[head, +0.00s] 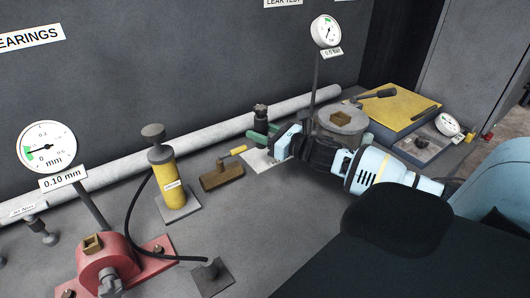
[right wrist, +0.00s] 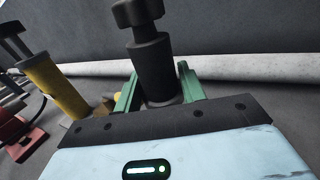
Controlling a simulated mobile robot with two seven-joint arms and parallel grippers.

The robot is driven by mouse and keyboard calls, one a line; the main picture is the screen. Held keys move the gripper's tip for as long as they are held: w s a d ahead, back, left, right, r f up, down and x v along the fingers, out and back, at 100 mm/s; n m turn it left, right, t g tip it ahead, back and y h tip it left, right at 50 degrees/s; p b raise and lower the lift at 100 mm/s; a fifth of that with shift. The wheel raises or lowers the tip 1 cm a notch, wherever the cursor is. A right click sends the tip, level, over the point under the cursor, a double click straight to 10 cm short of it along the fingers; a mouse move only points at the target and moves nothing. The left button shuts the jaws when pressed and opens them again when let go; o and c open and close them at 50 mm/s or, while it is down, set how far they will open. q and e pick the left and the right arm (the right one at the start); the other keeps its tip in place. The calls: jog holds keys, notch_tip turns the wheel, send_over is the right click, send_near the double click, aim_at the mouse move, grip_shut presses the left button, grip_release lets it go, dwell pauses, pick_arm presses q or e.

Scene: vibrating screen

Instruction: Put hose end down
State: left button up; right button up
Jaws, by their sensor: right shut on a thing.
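My right gripper (head: 266,133) has green fingers on both sides of a dark cylindrical fitting (head: 261,115) with a knob on top. It is shut on this fitting, which stands upright in the right wrist view (right wrist: 151,65). A pale plate (head: 262,161) lies below; whether the fitting touches it is hidden. No hose shows joined to the fitting, so I cannot tell if it is the hose end. My left gripper is not in view.
A brass-coloured block (head: 222,177) lies left of the gripper. A grey round housing (head: 341,118) and gauge (head: 326,31) on a post stand behind my right arm. A red pump body (head: 105,262) is front left. A pale pipe (head: 215,137) runs along the wall.

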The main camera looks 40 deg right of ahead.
jog(key=shift+f, duration=3.5)
jog(key=shift+f, duration=0.1)
jog(key=shift+f, duration=0.15)
jog(key=o, duration=1.1)
jog(key=shift+o, duration=0.2)
jog(key=shift+s+r, duration=0.1)
jog(key=shift+r, duration=0.15)
jog(key=shift+s+d+f, duration=0.1)
jog(key=shift+s+f, duration=0.05)
jog(key=shift+s, duration=0.15)
jog(key=shift+v, duration=3.3)
